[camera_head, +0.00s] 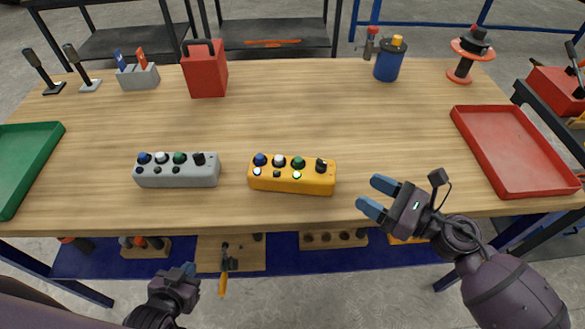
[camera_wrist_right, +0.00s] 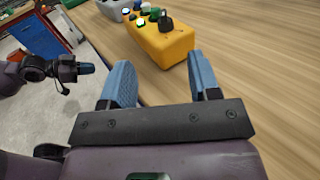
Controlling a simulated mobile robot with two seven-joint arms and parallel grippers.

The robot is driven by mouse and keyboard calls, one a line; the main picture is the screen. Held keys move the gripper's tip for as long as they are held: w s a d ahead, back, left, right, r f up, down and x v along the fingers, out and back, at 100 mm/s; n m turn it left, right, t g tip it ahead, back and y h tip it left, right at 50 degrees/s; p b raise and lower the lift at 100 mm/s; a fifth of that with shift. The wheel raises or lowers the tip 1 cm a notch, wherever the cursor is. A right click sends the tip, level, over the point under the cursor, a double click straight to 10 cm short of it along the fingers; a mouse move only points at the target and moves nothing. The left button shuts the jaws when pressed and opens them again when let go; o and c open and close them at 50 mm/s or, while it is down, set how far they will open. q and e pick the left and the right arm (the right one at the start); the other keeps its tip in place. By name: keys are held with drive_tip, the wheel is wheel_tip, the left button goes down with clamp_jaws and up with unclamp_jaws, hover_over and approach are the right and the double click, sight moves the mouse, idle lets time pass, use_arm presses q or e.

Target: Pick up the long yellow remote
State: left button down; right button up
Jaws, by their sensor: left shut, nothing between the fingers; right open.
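The long yellow remote (camera_head: 292,181) lies on the wooden table near its front edge, with several coloured knobs and buttons on top. It also shows in the right wrist view (camera_wrist_right: 165,43), ahead of the fingers. My right gripper (camera_head: 374,197) is open and empty, over the table's front edge to the right of the remote and apart from it. Its two blue fingers show in the right wrist view (camera_wrist_right: 160,85). My left gripper (camera_head: 189,274) is shut and empty, low in front of the table and below its edge.
A grey remote (camera_head: 177,171) lies just left of the yellow one. A red tray (camera_head: 510,150) is at the right and a green tray (camera_head: 25,165) at the left. A red canister (camera_head: 204,72) and a blue container (camera_head: 390,60) stand at the back. The table middle (camera_head: 310,120) is clear.

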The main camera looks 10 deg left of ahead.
sight(327, 173)
drive_tip(key=shift+w+a, duration=0.1)
drive_tip(key=shift+a, duration=0.1)
drive_tip(key=p+x, duration=0.1)
drive_tip(key=x, duration=0.3)
drive_tip(key=shift+w+a+r, duration=0.1)
drive_tip(key=shift+w+a, duration=0.5)
drive_tip(key=shift+a, duration=0.15)
drive_tip(key=x, duration=0.3)
drive_tip(key=shift+w+a+r+p, duration=0.1)
drive_tip(key=shift+w+r+p, duration=0.1)
drive_tip(key=shift+p, duration=0.2)
drive_tip(key=shift+w+a+f, duration=0.15)
drive_tip(key=shift+w+a, duration=0.1)
drive_tip(key=shift+a, duration=0.25)
drive_tip(key=shift+c, duration=0.3)
clamp_jaws()
